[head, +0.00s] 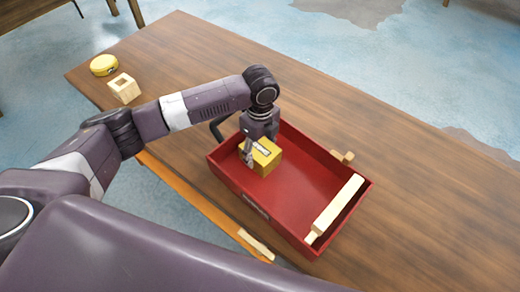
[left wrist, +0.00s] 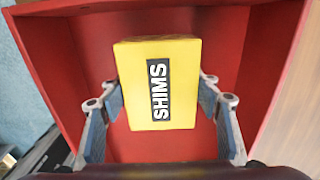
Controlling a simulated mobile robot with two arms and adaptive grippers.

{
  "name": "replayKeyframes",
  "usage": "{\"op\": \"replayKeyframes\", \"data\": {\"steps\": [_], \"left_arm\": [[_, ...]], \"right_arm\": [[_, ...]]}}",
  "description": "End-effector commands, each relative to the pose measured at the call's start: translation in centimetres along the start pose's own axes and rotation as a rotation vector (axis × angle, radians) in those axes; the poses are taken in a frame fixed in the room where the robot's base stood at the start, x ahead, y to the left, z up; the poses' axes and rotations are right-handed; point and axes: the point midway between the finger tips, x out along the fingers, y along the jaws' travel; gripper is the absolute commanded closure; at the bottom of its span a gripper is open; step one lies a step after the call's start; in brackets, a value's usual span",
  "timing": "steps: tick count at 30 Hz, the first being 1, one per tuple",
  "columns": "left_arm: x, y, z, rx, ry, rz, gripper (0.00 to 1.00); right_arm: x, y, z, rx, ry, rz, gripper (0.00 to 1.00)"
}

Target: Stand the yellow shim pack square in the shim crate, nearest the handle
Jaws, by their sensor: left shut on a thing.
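The yellow shim pack (head: 267,158) is inside the red shim crate (head: 290,229), at its left end, beside the dark handle (head: 217,128). My left gripper (head: 258,151) reaches down from above and is shut on the pack. In the left wrist view the pack (left wrist: 185,55) shows its black SHIMS label between the two fingers. Its sides look roughly in line with the red crate walls (left wrist: 268,60), with a slight turn. I cannot tell whether its underside touches the crate floor. My right gripper is not in view.
A pale wooden bar (head: 337,207) lies at the crate's right end. A small wooden block (head: 343,156) is by the far wall, and a wooden strip (head: 256,243) by the near side. A hollow wooden block (head: 124,89) and a yellow round object (head: 104,65) stand at the table's left end.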

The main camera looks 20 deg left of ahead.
Motion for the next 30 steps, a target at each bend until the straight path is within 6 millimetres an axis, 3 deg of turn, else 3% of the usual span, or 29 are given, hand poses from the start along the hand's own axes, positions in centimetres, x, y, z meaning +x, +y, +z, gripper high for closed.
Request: {"op": "replayKeyframes", "data": {"steps": [7,8,12,23,30], "left_arm": [[0.2,-0.1,0.0,0.0,0.001,-0.001,0.8],[0.2,0.0,0.0,0.0,0.0,-0.001,0.39],[0.2,0.0,0.0,0.0,0.0,0.0,0.25],[-0.3,-0.1,0.1,0.0,-0.001,-0.001,0.25],[-4.3,-0.2,0.1,0.001,-0.002,-0.005,0.25]], "right_arm": [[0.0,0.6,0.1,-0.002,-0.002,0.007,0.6],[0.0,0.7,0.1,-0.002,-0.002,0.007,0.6],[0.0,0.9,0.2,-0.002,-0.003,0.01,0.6],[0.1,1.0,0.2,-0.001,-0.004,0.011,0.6],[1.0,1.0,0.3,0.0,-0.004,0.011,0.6]]}}
